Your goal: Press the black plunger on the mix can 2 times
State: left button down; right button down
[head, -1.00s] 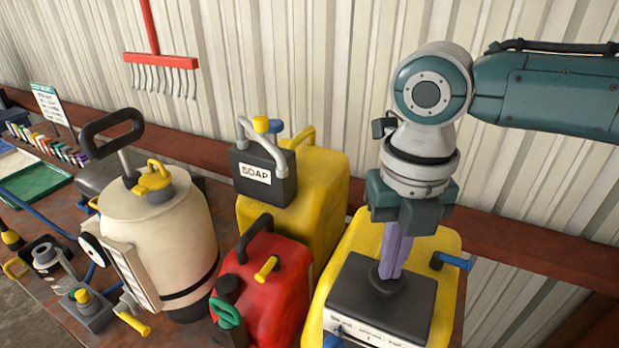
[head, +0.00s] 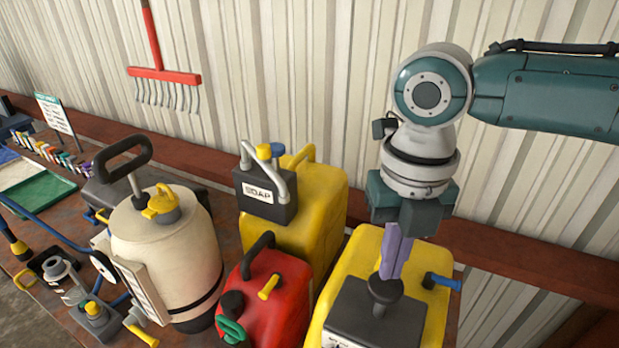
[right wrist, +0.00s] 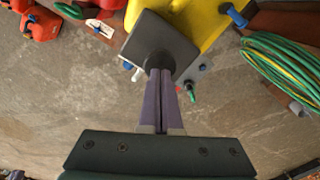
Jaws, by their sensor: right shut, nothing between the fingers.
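The mix can is the yellow can (head: 345,275) at the lower right of the head view, with a dark block (head: 392,322) on top; its label is mostly cut off. The black plunger (head: 385,291) stands up from the block, its short stem showing under a round knob. My right gripper (head: 390,275) is shut and empty, pointing down with its purple fingertips at the knob, apparently touching it. In the right wrist view the fingertips (right wrist: 160,73) reach the dark block (right wrist: 150,38), and the knob blends with it. My left gripper is not in view.
A blue-handled tap (head: 440,281) sticks out on the can's right. A red can (head: 275,310), a yellow soap can (head: 315,205) and a cream sprayer (head: 165,250) stand close on the left. A corrugated wall is behind. A green hose coil (right wrist: 285,70) shows in the right wrist view.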

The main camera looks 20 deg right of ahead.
aim_at(386, 283)
jog(key=shift+f, duration=0.1)
jog(key=shift+f+b, duration=2.55)
jog(key=shift+f, duration=0.55)
jog(key=shift+r+p, duration=3.1)
jog(key=shift+r, duration=0.1)
notch_tip(386, 283, up, 5)
jog(key=p, duration=0.5)
jog(key=shift+r, duration=0.1)
